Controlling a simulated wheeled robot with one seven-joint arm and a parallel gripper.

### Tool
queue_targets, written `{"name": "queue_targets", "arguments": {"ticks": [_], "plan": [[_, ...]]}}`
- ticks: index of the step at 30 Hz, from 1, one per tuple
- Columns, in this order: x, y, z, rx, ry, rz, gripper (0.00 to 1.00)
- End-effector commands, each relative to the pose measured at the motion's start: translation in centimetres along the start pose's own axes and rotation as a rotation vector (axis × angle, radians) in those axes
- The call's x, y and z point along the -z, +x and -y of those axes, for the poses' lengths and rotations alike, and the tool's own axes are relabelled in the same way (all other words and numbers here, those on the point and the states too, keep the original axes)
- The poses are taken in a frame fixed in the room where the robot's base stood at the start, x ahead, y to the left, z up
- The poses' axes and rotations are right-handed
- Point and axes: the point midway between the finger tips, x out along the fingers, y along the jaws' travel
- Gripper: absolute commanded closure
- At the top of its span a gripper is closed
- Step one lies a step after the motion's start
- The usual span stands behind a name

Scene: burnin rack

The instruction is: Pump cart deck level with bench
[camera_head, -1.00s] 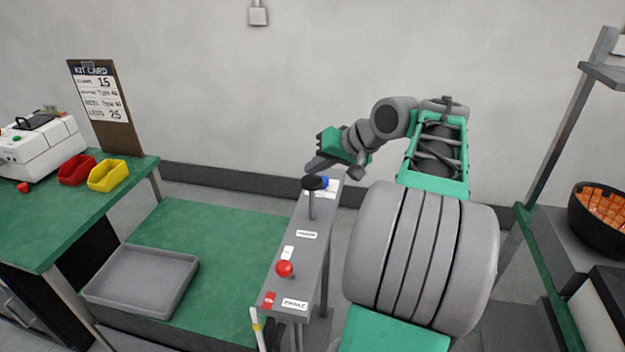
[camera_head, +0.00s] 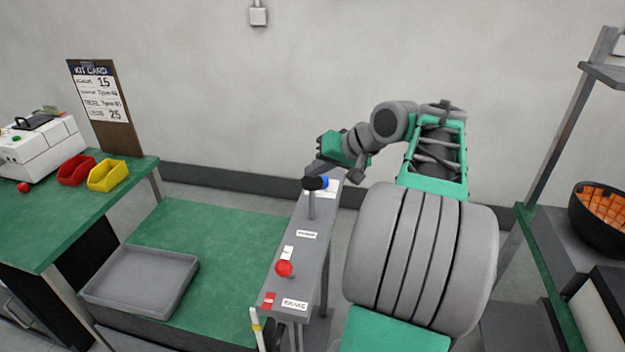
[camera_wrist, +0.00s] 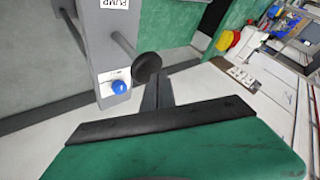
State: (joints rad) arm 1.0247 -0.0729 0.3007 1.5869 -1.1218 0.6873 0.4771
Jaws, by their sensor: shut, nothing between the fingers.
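The cart's green deck (camera_head: 225,240) lies beside the green bench (camera_head: 50,225) and looks lower than its top. The grey control post (camera_head: 300,250) stands at the deck's right side. It carries a black pump knob (camera_head: 314,183) on an upright rod, a blue button (camera_head: 324,182) and a red knob (camera_head: 284,268). My gripper (camera_head: 317,169) is shut and empty, just behind the pump knob. In the wrist view its fingers (camera_wrist: 158,85) are together close beside the black knob (camera_wrist: 147,67), with the blue button (camera_wrist: 119,87) near. I cannot tell whether they touch the knob.
A grey tray (camera_head: 142,280) sits on the deck. Red (camera_head: 76,169) and yellow (camera_head: 108,175) bins, a white machine (camera_head: 42,140) and a kit card (camera_head: 104,105) are on the bench. A rack with a black bowl (camera_head: 600,215) stands at right.

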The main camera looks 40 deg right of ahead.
Motion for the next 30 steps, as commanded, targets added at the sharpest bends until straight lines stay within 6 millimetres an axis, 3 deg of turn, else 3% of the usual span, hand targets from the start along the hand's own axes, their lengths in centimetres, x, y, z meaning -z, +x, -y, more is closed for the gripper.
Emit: {"name": "queue_targets", "arguments": {"ticks": [30], "plan": [[-0.74, 0.96, -0.67, 0.001, 0.001, 0.002, 1.0]]}}
